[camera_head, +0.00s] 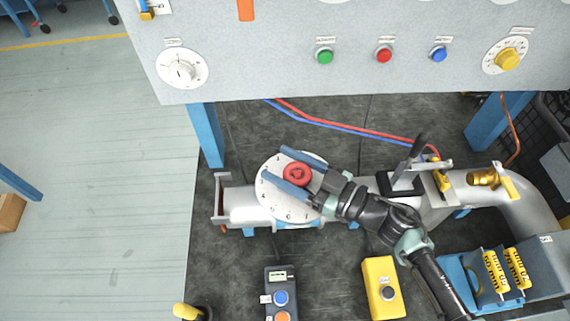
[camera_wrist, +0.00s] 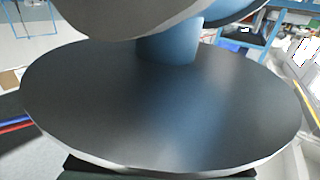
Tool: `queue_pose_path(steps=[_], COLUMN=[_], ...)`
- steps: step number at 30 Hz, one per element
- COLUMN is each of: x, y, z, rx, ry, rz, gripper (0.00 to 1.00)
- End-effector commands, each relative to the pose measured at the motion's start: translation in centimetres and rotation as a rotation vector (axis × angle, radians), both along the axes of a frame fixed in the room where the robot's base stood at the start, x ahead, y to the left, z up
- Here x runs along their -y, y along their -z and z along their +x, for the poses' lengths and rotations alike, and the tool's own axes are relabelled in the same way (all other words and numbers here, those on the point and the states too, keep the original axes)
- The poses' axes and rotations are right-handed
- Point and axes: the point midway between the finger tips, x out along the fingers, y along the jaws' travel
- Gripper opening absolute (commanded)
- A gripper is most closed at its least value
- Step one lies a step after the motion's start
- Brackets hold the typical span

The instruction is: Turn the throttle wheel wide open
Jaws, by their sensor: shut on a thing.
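The throttle wheel appears to be the small red round knob (camera_head: 297,174) in the middle of a white numbered dial plate (camera_head: 272,205), on top of the grey duct. My gripper (camera_head: 273,162) reaches in from the lower right, over the plate. Its two long blue fingers lie on either side of the red knob, and the gripper is shut on it. The fingers and wrist hide part of the plate and its numbers. In the wrist view a large dark round disc (camera_wrist: 110,110) fills the picture, with a blue post above it; the fingertips cannot be made out there.
The duct (camera_head: 241,203) runs right to a black lever (camera_head: 410,160) and a brass valve (camera_head: 483,177). A panel (camera_head: 280,40) with buttons and dials stands behind. A yellow box (camera_head: 383,285) and a button box (camera_head: 281,300) are in front.

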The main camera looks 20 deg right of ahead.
Motion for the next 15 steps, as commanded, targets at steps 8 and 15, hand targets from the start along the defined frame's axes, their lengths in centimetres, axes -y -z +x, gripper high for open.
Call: queue_pose_path(steps=[8, 15], x=[0.04, 0.02], y=[0.25, 0.15], z=[-0.05, -0.02], rx=[-0.005, -0.003], ry=[0.001, 0.001], rz=[-0.002, -0.001], gripper=[0.96, 0.99])
